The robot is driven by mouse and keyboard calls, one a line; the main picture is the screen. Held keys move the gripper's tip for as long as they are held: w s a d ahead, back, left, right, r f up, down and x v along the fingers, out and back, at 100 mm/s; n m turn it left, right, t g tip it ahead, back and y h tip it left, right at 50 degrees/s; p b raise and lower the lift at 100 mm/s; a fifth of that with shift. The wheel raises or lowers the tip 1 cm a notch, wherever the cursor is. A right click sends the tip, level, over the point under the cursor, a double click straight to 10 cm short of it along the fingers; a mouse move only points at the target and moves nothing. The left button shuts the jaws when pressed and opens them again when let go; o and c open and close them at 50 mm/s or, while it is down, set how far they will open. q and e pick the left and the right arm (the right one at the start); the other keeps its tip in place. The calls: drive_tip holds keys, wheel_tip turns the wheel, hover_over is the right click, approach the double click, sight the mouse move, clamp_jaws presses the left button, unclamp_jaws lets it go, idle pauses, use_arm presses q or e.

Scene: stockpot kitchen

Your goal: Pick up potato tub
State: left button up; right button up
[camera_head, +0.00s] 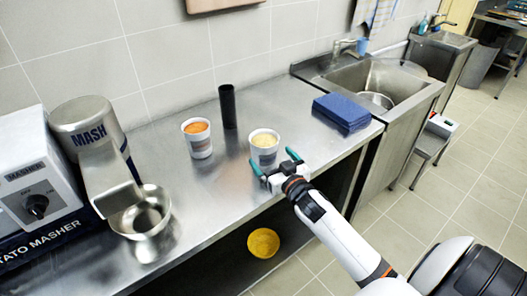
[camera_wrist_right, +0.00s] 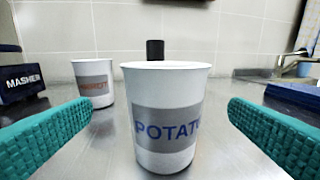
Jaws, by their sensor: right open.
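The potato tub (camera_head: 264,150) is a white cup with pale yellow contents, upright on the steel counter near its front edge. In the right wrist view the potato tub (camera_wrist_right: 166,115) stands in the middle, its grey label reading "POTATO". My right gripper (camera_head: 272,162) is open in front of the tub, its two green fingers spread toward it. In the wrist view a finger shows on each side of the tub, with visible gaps and no contact that I can see. My left gripper is in neither view.
A carrot tub (camera_head: 197,138) with orange contents stands to the left. A black cylinder (camera_head: 228,106) is behind. The masher (camera_head: 95,150) and its metal bowl (camera_head: 143,215) are at left. Blue cloths (camera_head: 341,110) lie right, before the sink (camera_head: 375,85). A yellow bowl (camera_head: 263,243) is below the counter.

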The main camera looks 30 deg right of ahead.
sight(259, 138)
drive_tip(key=shift+w, duration=0.75)
drive_tip(key=w, duration=0.1)
drive_tip(key=w+d+p, duration=0.1)
drive_tip(key=w, duration=0.2)
drive_tip(key=shift+w+d+r, duration=0.1)
drive_tip(key=shift+d+r, duration=0.05)
drive_tip(key=shift+r, duration=0.1)
drive_tip(key=shift+w+f, duration=0.15)
drive_tip(key=shift+w, duration=0.35)
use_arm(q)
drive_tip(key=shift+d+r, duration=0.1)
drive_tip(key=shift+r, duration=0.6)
use_arm(e)
drive_tip(key=c, duration=1.4)
